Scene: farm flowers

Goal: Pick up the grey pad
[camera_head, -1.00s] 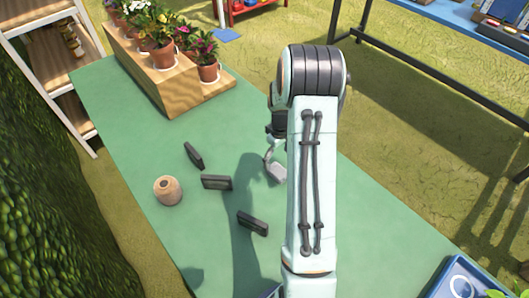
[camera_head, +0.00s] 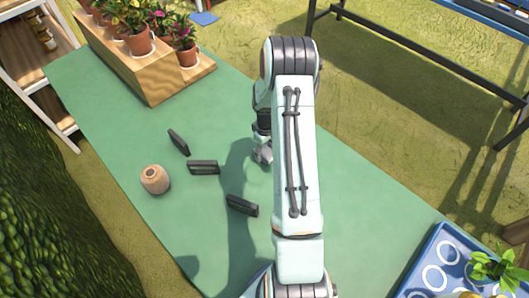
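Three dark grey flat pads lie on the green table (camera_head: 130,100): one near the back (camera_head: 178,142), one in the middle (camera_head: 203,167) and one nearer the front (camera_head: 242,205). They look alike, and I cannot tell which one the task means. My gripper (camera_head: 262,155) is over the table to the right of the pads, apart from them. It is partly hidden by my arm, and its fingers are too small and covered to show whether they are open or shut.
A tan round pot (camera_head: 155,180) stands left of the pads. A wooden stepped stand (camera_head: 150,75) with several potted flowers is at the table's back. A blue tray (camera_head: 415,275) with white rings and a plant is at the front right. Bare table lies around the pads.

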